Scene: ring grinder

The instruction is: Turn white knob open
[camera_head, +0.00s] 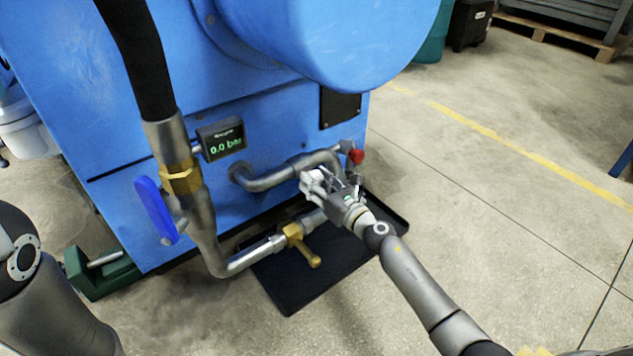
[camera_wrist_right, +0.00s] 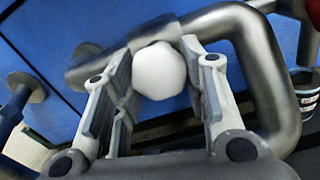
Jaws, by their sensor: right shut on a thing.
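The white knob (camera_wrist_right: 159,70) sits on the grey metal pipe, which shows in the right wrist view (camera_wrist_right: 268,75) and in the head view (camera_head: 262,180). My right gripper (camera_wrist_right: 157,85) has its two fingers on either side of the knob and is shut on it. In the head view my right gripper (camera_head: 325,185) reaches the pipe from the lower right and mostly hides the knob. My left gripper is not in view.
A blue machine (camera_head: 110,95) carries a display (camera_head: 222,140) reading 0.0 bar. Near my right gripper are a red knob (camera_head: 356,156), a brass valve (camera_head: 296,236) and a black tray (camera_head: 290,290). A blue lever (camera_head: 156,210) stands left.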

